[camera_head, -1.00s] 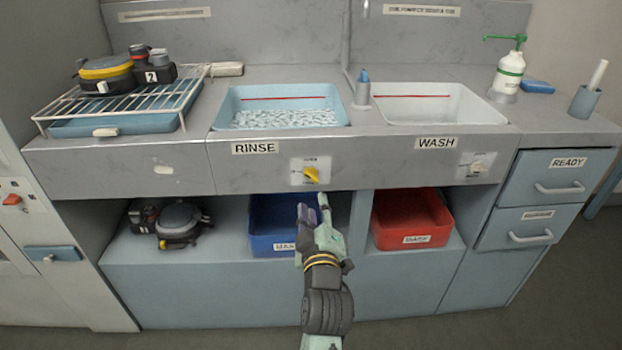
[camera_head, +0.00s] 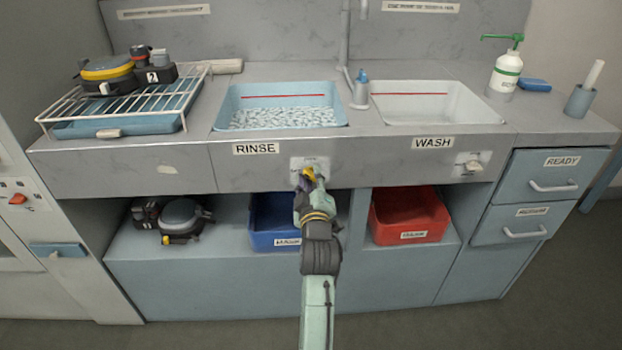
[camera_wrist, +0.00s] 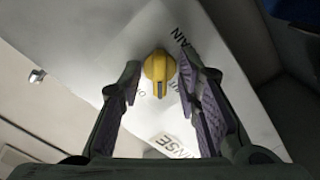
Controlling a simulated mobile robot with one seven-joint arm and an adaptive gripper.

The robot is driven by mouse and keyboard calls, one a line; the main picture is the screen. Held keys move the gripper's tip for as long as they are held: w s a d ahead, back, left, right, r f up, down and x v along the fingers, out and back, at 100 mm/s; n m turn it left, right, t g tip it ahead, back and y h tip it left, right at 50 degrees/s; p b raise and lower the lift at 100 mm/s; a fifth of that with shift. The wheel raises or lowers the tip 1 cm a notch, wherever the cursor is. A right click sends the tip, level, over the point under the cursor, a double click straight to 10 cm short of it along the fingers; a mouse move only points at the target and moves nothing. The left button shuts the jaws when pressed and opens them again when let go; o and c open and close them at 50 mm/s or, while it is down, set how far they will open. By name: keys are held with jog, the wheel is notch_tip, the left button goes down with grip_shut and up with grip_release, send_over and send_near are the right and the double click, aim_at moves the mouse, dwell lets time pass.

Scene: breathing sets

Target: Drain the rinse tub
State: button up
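The light-blue rinse tub (camera_head: 233,107) is set in the counter above a RINSE label (camera_head: 256,148). Pale, foamy-looking or pebbled content fills its bottom, below a red line. A yellow knob (camera_head: 309,173) on a white plate sits on the counter front below the tub. The knob also shows in the wrist view (camera_wrist: 159,68), between my fingers, with a dark mark on it. My gripper (camera_head: 307,182) is at the knob. In the wrist view my gripper (camera_wrist: 166,85) is open, one finger on each side of the knob, with gaps showing. Some plate lettering is hidden.
The white wash tub (camera_head: 440,120) has its own pale knob (camera_head: 472,166) to the right. Below the counter are a blue bin (camera_head: 273,240) and a red bin (camera_head: 410,225). A wire rack (camera_head: 150,105) holds a device at left. A soap bottle stands right.

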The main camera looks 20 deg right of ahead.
grip_shut()
dwell(0.4)
jog(key=shift+a+m, duration=0.1)
jog(key=shift+m, duration=2.3)
grip_release()
